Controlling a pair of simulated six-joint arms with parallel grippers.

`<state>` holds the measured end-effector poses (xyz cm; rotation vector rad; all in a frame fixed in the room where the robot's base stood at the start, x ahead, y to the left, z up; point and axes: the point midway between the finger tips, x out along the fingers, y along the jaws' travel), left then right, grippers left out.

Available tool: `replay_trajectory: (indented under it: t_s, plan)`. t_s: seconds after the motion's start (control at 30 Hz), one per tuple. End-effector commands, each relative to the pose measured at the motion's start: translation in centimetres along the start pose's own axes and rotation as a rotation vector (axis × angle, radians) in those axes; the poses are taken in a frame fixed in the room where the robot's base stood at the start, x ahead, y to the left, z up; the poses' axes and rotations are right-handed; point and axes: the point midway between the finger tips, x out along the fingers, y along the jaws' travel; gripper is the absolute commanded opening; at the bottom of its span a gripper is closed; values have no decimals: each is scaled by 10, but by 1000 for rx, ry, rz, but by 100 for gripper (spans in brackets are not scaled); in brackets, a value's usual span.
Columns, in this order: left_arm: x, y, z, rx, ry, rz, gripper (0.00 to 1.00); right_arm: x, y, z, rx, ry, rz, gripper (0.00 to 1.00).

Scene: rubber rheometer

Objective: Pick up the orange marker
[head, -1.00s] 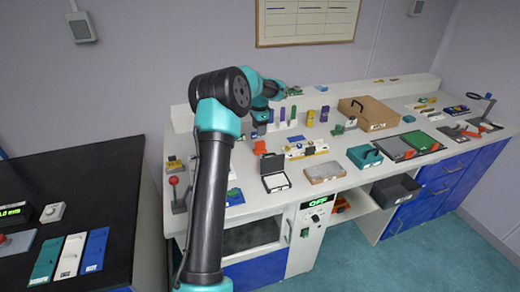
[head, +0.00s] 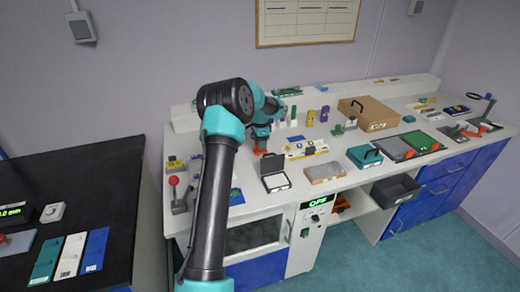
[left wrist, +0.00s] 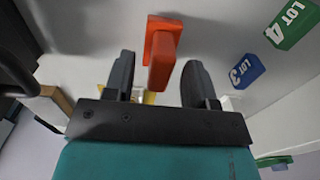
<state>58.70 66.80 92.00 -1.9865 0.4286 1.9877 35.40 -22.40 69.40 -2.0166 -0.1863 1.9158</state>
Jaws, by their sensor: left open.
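The orange marker (left wrist: 161,52) is a small block on a wider base, standing on the pale bench top in the left wrist view. In the head view the orange marker (head: 260,151) shows just below my left gripper (head: 260,139), partly covered by it. In the left wrist view my left gripper (left wrist: 157,78) is open, with one dark finger on each side of the marker's line. The marker appears at or just beyond the fingertips; I cannot tell whether either finger touches it. My right gripper is not in view.
A green LOT 4 block (left wrist: 290,25) and a blue LOT 3 block (left wrist: 246,71) stand to the right in the wrist view. An open black case (head: 274,181) and a tray-like box (head: 325,172) lie nearer the bench front. A brown case (head: 368,112) stands farther right.

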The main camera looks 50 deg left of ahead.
Motion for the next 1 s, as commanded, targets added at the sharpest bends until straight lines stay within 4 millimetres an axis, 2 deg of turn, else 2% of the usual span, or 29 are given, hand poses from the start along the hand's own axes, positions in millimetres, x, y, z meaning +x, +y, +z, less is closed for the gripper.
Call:
replay_trajectory:
  t_s: [0.1, 0.2, 0.67, 1.0]
  plan:
    - [16, 0, 0, 0, -1, 1, 51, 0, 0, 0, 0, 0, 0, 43]
    - [21, 0, 0, 0, 0, 0, 51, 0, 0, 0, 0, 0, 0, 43]
    - [21, 0, 0, -1, 1, -1, 51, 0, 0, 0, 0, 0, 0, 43]
    - [21, 0, 0, -1, 1, -1, 20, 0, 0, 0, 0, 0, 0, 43]
